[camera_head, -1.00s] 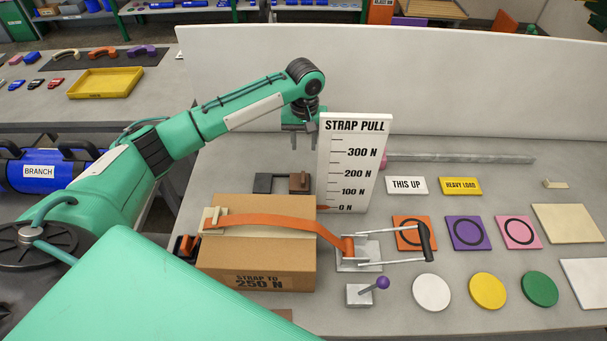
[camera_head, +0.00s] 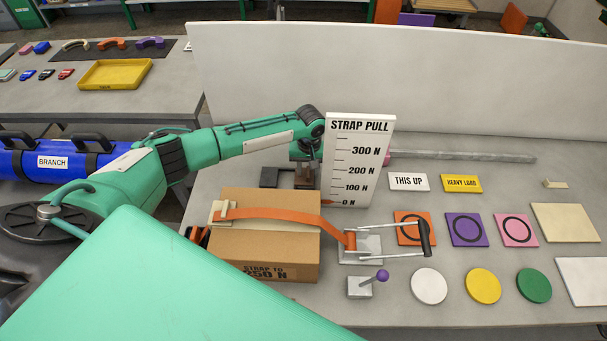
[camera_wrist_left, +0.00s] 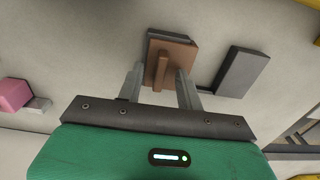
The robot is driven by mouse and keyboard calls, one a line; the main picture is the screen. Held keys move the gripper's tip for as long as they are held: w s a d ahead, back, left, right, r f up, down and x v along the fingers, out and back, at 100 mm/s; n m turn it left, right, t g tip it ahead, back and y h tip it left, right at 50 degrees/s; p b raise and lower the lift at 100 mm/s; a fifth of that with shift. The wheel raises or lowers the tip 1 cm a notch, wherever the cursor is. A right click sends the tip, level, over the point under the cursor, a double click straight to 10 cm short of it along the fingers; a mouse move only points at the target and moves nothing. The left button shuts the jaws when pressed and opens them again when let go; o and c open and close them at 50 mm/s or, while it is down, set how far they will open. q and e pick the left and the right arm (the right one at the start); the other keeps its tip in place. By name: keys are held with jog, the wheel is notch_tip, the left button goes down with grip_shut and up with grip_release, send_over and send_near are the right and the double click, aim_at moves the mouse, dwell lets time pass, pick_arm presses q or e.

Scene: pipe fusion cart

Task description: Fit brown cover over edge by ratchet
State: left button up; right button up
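The brown cover (camera_head: 305,176) lies on the table behind the carton, left of the strap-pull board. It also shows in the left wrist view (camera_wrist_left: 180,55), with a raised rib. My left gripper (camera_wrist_left: 160,72) is open, its fingers either side of that rib with gaps showing; contact is not visible. In the head view the fingers are mostly hidden by the wrist. The carton (camera_head: 262,245) has an orange strap (camera_head: 275,215) across its top, running to the ratchet (camera_head: 362,246). A cream cover (camera_head: 223,210) sits under the strap at the carton's left edge. My right gripper is not in view.
The strap-pull board (camera_head: 358,160) stands right of my left gripper, its pointer near 0 N. A dark grey block (camera_wrist_left: 241,71) lies beside the brown cover. A purple-knobbed lever (camera_head: 368,284) stands in front of the ratchet. Flat signs and coloured discs lie at the right.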

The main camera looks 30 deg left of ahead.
pick_arm(q)
jog(key=shift+f, duration=0.3)
grip_shut()
jog(key=shift+r, duration=0.1)
